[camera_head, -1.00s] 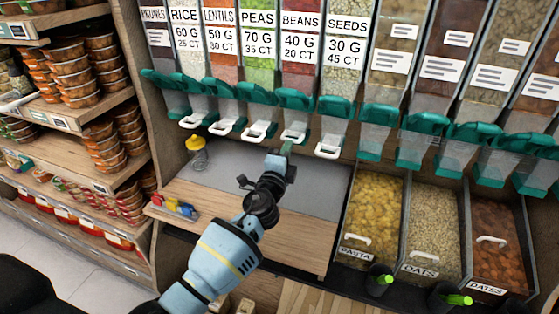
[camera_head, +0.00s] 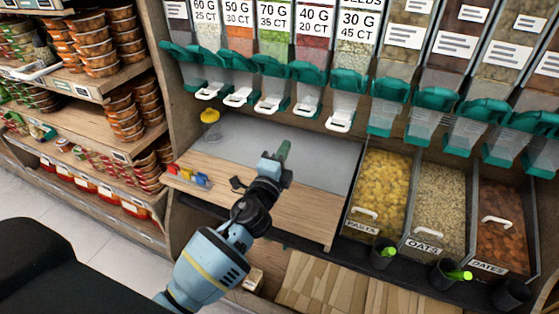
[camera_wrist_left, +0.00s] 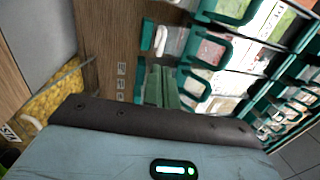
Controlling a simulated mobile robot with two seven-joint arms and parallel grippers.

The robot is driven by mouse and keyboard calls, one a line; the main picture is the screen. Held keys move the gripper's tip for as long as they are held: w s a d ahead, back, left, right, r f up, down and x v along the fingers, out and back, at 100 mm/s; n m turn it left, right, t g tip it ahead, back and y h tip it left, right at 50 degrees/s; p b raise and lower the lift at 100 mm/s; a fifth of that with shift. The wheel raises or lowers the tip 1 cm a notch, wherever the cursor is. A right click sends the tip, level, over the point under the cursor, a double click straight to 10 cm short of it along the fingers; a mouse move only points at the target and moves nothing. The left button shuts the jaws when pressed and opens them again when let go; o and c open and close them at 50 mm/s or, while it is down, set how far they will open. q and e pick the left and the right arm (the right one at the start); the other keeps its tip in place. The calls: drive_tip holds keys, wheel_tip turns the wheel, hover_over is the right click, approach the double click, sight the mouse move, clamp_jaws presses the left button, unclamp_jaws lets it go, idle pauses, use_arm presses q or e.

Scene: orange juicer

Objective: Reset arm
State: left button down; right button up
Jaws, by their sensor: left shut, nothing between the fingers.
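My left gripper (camera_head: 283,150) reaches in over the grey mat (camera_head: 318,150) on the wooden counter (camera_head: 290,210), below the row of dispensers. Its green fingers are shut with nothing between them. The fingers also show in the left wrist view (camera_wrist_left: 162,86), close together, with the dispenser spouts behind them. My right gripper is not in the frames.
Dispensers with green spouts (camera_head: 348,82) hang above the counter. Open bins of pasta (camera_head: 385,180), oats (camera_head: 440,200) and dates (camera_head: 497,215) stand at right. A yellow-topped jar (camera_head: 210,122) and small coloured items (camera_head: 190,176) sit at the counter's left. Shelves of packed tubs (camera_head: 125,110) stand further left.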

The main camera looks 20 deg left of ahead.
use_arm(q)
drive_tip(key=s, duration=0.3)
drive_tip(key=shift+s+d+f, duration=0.1)
drive_tip(key=shift+f, duration=0.15)
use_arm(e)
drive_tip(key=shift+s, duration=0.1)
